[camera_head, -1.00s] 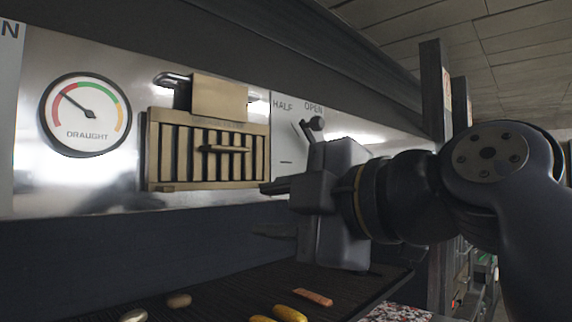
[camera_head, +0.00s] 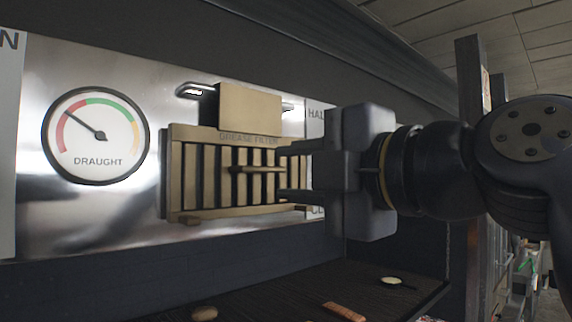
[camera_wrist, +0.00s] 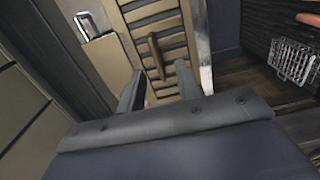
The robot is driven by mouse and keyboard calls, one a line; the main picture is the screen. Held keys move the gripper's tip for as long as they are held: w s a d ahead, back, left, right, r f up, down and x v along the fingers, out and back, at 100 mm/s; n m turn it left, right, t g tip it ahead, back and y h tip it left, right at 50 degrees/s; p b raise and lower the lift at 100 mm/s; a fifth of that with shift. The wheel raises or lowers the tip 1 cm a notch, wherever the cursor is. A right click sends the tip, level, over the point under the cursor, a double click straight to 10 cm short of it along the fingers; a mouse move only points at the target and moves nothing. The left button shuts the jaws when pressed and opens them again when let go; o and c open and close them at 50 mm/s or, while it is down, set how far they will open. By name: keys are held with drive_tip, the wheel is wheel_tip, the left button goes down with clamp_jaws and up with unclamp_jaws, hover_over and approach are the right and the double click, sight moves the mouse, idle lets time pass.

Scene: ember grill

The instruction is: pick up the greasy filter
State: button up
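The greasy filter (camera_head: 205,190) is a tan, slatted panel marked "GREASE FILTER", upright on the shiny metal wall in the head view. A bar handle (camera_head: 250,169) sticks out of its front. In the wrist view the filter (camera_wrist: 165,22) lies ahead, with its handle (camera_wrist: 155,55) between the lines of my fingers. My gripper (camera_head: 284,172) is open and empty in front of the filter's right part. Its fingers are one above the other, level with the handle's right end. In the wrist view my gripper (camera_wrist: 158,84) also shows its fingers apart. Contact with the handle cannot be told.
A tan block (camera_head: 250,108) sits above the filter. A round draught gauge (camera_head: 97,136) is on the wall to the left. The dark grill (camera_head: 270,300) with food pieces lies below. A wire basket (camera_wrist: 292,62) shows at right in the wrist view.

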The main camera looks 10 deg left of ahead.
sight(266, 168)
drive_tip(key=shift+r+p+x, duration=0.15)
drive_tip(key=shift+p+x, duration=0.65)
drive_tip(key=shift+x, duration=0.35)
drive_tip(key=shift+r+p+x, duration=0.2)
drive_tip(key=shift+p+x, duration=0.55)
drive_tip(key=shift+x, duration=0.4)
drive_tip(key=shift+w+a+f, duration=0.2)
drive_tip(key=shift+w+a, duration=0.1)
drive_tip(key=shift+a, duration=0.15)
drive_tip(key=shift+c, duration=0.3)
clamp_jaws()
drive_tip(key=shift+r, duration=0.1)
